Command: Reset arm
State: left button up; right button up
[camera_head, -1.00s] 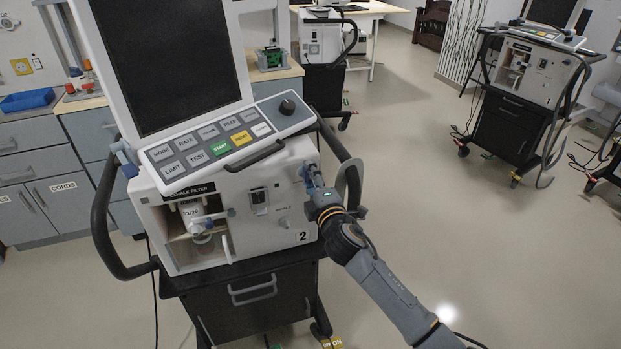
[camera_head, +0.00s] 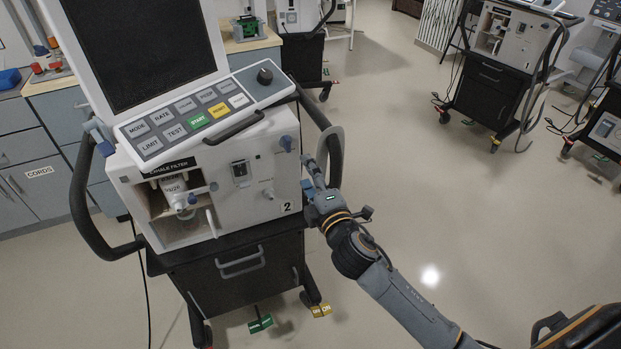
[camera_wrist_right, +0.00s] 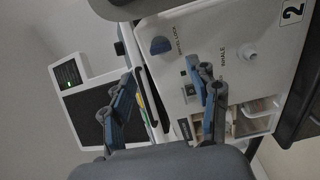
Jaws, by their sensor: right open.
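My right gripper (camera_head: 312,172) is beside the right front edge of the white ventilator (camera_head: 262,190) numbered 2, below and right of its blue knob (camera_head: 286,143). It is open, apart from the knob, with nothing between its fingers. In the right wrist view the gripper (camera_wrist_right: 165,90) shows both blue-grey fingers spread, with the ventilator front beyond and the blue knob (camera_wrist_right: 160,45) clear of them. My left gripper is not in view.
The ventilator's black side handle (camera_head: 334,150) is close to the right gripper. A black cart (camera_head: 215,285) carries the ventilator. Grey cabinets (camera_head: 35,170) stand at left. Open floor (camera_head: 440,200) lies to the right, with another ventilator cart (camera_head: 490,100) farther back.

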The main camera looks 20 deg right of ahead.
jog(key=shift+s, duration=0.7)
jog(key=s+d+f+m+g+p, duration=0.1)
jog(key=s+f+m+g, duration=0.15)
jog(key=f, duration=0.85)
jog(key=s+d+f+m+g, duration=0.1)
jog(key=d+f+m+g, duration=0.15)
jog(key=f, duration=0.85)
jog(key=s+f+m+g+p, duration=0.1)
jog(key=s+f+g, duration=0.1)
jog(key=s+f, duration=0.45)
jog(key=s+f+m+g, duration=0.2)
jog(key=s+f, duration=0.2)
jog(key=f, duration=0.6)
jog(key=s+f+m+g, duration=0.2)
jog(key=s+f, duration=0.3)
jog(key=s, duration=0.6)
jog(key=s+f+m+g+p, duration=0.1)
jog(key=s+f+m+g, duration=0.2)
jog(key=s, duration=0.9)
jog(key=s+f+m+g, duration=0.2)
jog(key=s+f+g, duration=0.1)
jog(key=s+f, duration=0.6)
jog(key=s, duration=0.2)
jog(key=shift+s+a+m, duration=0.3)
jog(key=shift+a, duration=0.05)
